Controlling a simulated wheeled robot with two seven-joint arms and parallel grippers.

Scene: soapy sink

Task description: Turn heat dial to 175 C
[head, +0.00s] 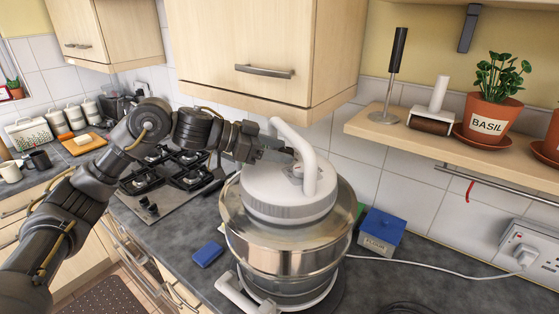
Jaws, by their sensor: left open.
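A large round appliance with a shiny steel bowl (290,245) and a white lid (262,192) stands on the dark worktop. A thick white handle (308,165) arches up from the lid. A small grey fitting (296,172) sits on the lid top beside the handle; I cannot tell whether it is the heat dial, and no 175 C mark can be read. My left gripper (284,150) is open over the lid, close to the handle; I cannot tell whether it touches. My right gripper is out of view.
A blue flour box (381,232) stands right of the appliance, and a blue sponge-like block (207,254) lies to its left. A gas hob (175,175) is behind my left arm. A wall cupboard (262,60) hangs close above. A white cable (440,268) runs to the wall socket.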

